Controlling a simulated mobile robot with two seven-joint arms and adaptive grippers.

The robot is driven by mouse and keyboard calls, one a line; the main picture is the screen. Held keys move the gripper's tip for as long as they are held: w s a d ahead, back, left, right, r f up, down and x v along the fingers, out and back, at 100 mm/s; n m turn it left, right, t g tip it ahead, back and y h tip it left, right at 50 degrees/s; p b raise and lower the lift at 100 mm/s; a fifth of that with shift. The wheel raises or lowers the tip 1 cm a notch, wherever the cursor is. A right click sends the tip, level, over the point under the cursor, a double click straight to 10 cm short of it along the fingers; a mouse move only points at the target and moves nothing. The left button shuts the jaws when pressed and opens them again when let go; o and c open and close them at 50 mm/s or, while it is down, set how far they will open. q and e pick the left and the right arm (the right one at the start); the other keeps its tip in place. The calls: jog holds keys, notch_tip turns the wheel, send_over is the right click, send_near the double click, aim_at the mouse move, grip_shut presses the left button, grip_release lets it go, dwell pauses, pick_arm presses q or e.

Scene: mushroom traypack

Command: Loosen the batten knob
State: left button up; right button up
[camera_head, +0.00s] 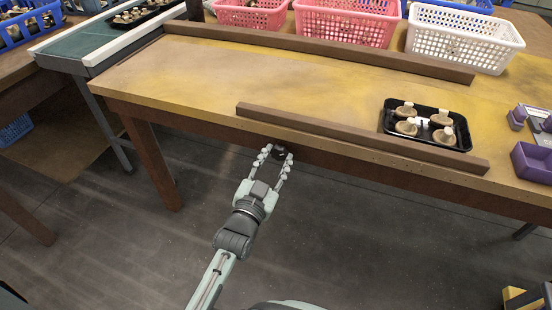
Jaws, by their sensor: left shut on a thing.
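The batten knob (278,151) is a small dark knob at the front edge of the wooden table, below the near brown batten (352,135). My left gripper (276,154) reaches up to it from below, with its two fingers on either side of the knob and shut on it. The fingers hide part of the knob. The near batten lies along the table's front edge, and a second batten (318,49) lies farther back. My right gripper is not in view.
A black tray of mushrooms (466,133) sits on the table (200,75) at the right. Pink and white baskets (465,38) stand at the back. Purple containers (533,162) are at the right edge. A green conveyor (80,42) is at left. The table between the battens is mostly clear.

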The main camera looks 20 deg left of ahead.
pick_arm(q)
jog(key=shift+n, duration=0.6)
jog(key=o, duration=1.2)
jog(key=shift+c, duration=0.2)
jog(key=s, duration=1.2)
jog(key=shift+a, duration=0.25)
